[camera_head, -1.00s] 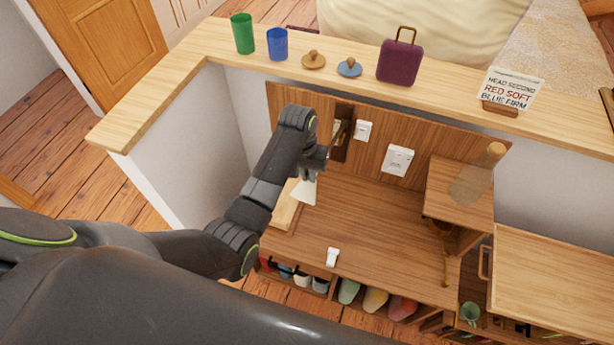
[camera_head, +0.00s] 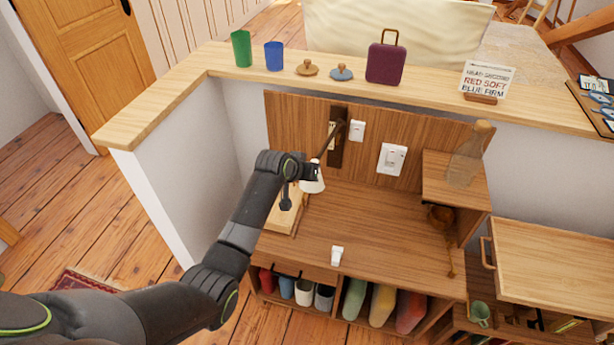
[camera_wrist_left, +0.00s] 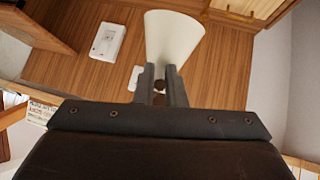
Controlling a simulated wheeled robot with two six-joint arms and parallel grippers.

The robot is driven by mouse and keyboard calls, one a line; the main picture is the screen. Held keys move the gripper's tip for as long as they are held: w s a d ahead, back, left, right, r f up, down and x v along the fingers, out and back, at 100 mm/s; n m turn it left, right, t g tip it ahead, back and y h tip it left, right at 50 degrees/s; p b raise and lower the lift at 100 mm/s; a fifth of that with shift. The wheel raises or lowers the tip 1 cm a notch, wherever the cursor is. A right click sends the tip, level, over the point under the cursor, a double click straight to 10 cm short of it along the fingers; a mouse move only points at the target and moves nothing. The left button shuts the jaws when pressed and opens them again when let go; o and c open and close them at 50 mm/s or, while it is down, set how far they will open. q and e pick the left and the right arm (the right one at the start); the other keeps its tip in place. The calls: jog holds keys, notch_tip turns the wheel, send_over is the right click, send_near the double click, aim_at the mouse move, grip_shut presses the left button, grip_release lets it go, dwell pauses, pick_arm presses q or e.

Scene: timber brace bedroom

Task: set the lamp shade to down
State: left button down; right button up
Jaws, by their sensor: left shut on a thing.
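The lamp is mounted on a dark wall plate (camera_head: 338,150) on the wooden back panel. A thin dark arm (camera_head: 329,143) runs from the plate down-left to the small white cone-shaped shade (camera_head: 314,185). In the head view the shade's wide end appears to face downward. My left gripper (camera_head: 307,170) is at the shade's upper end and partly hides it. In the left wrist view the shade (camera_wrist_left: 173,38) flares out beyond the two fingers (camera_wrist_left: 160,84), which are closed at its narrow end. The exact grip point is hard to see. My right gripper is not in view.
A white switch (camera_head: 357,131) and a larger white wall plate (camera_head: 392,160) are on the panel right of the lamp. A glass bottle (camera_head: 467,155) stands on the raised shelf. A small white item (camera_head: 337,256) sits at the desk's front edge. The desk's middle is clear.

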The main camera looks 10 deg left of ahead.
pick_arm(q)
jog(key=shift+f+t, duration=0.25)
jog(key=shift+t, duration=0.15)
jog(key=shift+f+t+b, duration=0.15)
jog(key=shift+t+b, duration=0.35)
jog(key=shift+b, duration=0.25)
jog(key=shift+t+h+b, duration=0.3)
jog(key=shift+t+b, duration=0.15)
jog(key=shift+t, duration=0.05)
jog(key=c, duration=1.5)
grip_release()
jog(key=shift+f, duration=0.1)
